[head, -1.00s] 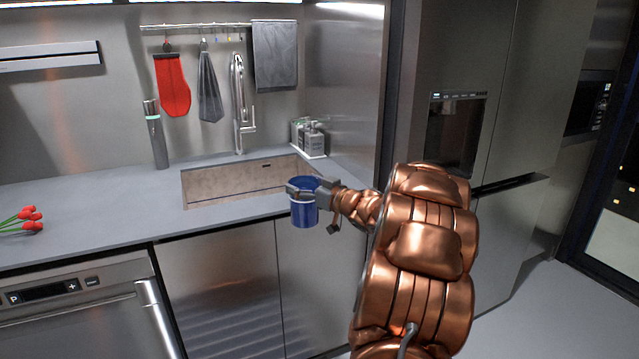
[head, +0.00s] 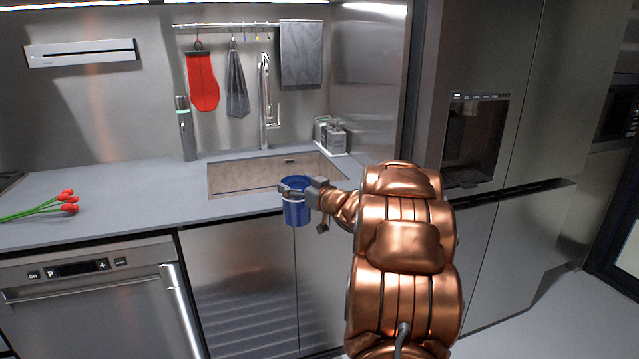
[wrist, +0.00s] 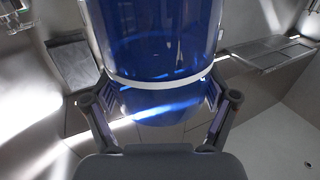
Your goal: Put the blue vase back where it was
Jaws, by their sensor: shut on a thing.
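The blue vase (head: 297,212) is a deep blue cylinder with a pale band, held upright in front of the counter's front edge near the sink. My gripper (head: 296,189) is shut on it near its rim, coming from the right. In the wrist view the vase (wrist: 155,45) fills the upper middle, with the gripper (wrist: 160,108) fingers on either side of it. Several red tulips (head: 68,203) with green stems lie on the counter at the left.
The grey counter (head: 120,200) is clear between the tulips and the sink (head: 270,176). A tall grey bottle (head: 185,130) stands behind, left of the faucet (head: 265,100). Soap bottles (head: 331,134) stand at the sink's back right corner. A dishwasher (head: 95,300) and a fridge (head: 520,120) flank the cabinets.

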